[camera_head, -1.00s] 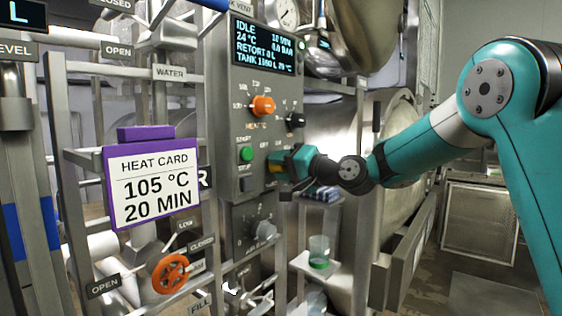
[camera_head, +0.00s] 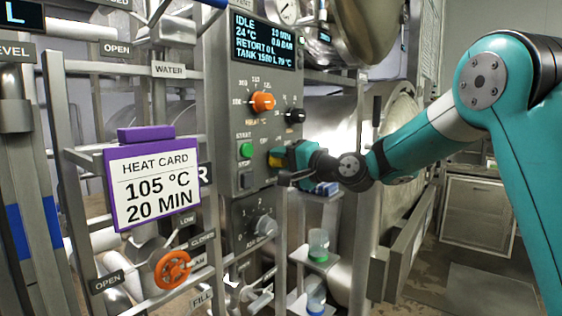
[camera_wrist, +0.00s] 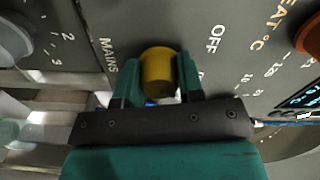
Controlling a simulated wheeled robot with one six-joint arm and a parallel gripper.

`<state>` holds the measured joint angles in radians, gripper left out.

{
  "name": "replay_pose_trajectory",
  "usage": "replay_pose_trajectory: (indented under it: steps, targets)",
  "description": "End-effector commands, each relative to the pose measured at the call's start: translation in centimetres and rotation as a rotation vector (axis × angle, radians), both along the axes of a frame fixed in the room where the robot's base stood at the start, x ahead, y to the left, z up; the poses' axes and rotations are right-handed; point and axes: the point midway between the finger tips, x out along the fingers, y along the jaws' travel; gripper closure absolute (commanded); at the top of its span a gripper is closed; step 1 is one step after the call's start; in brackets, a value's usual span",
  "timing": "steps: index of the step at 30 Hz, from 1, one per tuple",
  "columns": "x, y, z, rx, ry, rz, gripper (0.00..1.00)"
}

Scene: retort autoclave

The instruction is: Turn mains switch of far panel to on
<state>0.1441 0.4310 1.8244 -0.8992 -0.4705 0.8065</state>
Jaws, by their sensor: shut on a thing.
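The mains switch is a yellow knob (camera_wrist: 159,72) on the grey panel (camera_wrist: 185,20), seen in the wrist view between the words MAINS and OFF. My gripper (camera_wrist: 158,82) has one teal finger on each side of the knob and is shut on it. In the head view, my gripper (camera_head: 283,160) is at the right side of the upright panel (camera_head: 245,115), beside the green start button (camera_head: 246,150). Its fingers hide most of the switch there. The knob's pointer mark cannot be made out.
An orange heat knob (camera_head: 262,102) and a black knob (camera_head: 295,116) sit above my gripper. A grey knob (camera_head: 265,226) is below. A shelf with a cup (camera_head: 318,244) stands below right. A purple-framed heat card (camera_head: 152,180) is in the left foreground.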

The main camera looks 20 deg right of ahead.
Motion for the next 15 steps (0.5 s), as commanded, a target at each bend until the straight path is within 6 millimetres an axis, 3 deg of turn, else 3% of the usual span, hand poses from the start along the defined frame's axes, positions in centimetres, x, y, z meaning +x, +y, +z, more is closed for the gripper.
replay_pose_trajectory:
  steps: [1,3,4,15]
  targets:
    - [0.00,-0.04,-0.04,0.001,0.002,-0.001,0.58]
    - [0.00,-0.04,-0.03,0.001,0.002,-0.001,0.42]
    - [0.00,-0.04,-0.03,0.001,0.002,0.000,0.40]
    - [-0.60,-0.55,-0.14,0.000,0.001,-0.001,0.40]
